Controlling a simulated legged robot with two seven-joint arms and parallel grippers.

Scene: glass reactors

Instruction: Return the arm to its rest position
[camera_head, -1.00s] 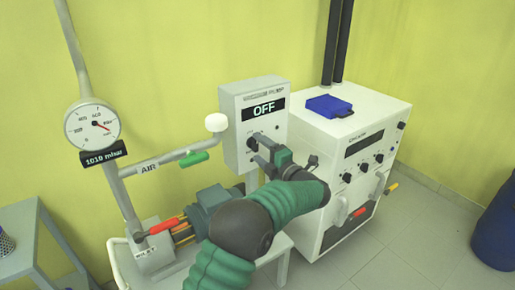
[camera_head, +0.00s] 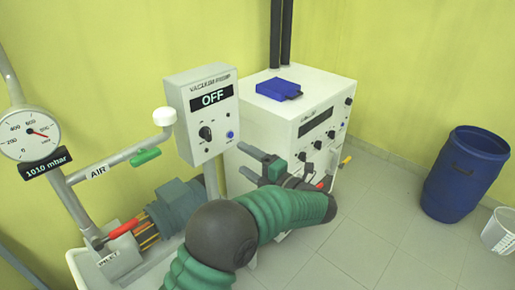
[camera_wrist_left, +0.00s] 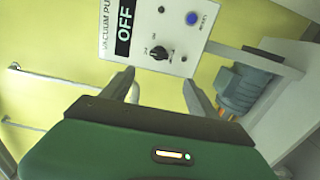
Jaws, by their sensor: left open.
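My left arm, with green ribbed sleeves, reaches in across the lower middle of the head view. My left gripper (camera_head: 247,162) is open and empty, its two fingers pointing left, in front of the white cabinet and right of the vacuum pump control box (camera_head: 205,110). In the left wrist view the open fingers (camera_wrist_left: 158,82) frame the box's lower edge, with nothing between them. The box reads OFF and has a black knob (camera_head: 205,133) and a blue button (camera_head: 230,134); the fingers look apart from both. My right gripper is not in view.
A white cabinet (camera_head: 262,130) with knobs and a blue item (camera_head: 279,89) on top stands behind my gripper. A pump motor (camera_head: 177,205), a pipe with a green handle (camera_head: 145,157) and a gauge (camera_head: 28,135) are left.

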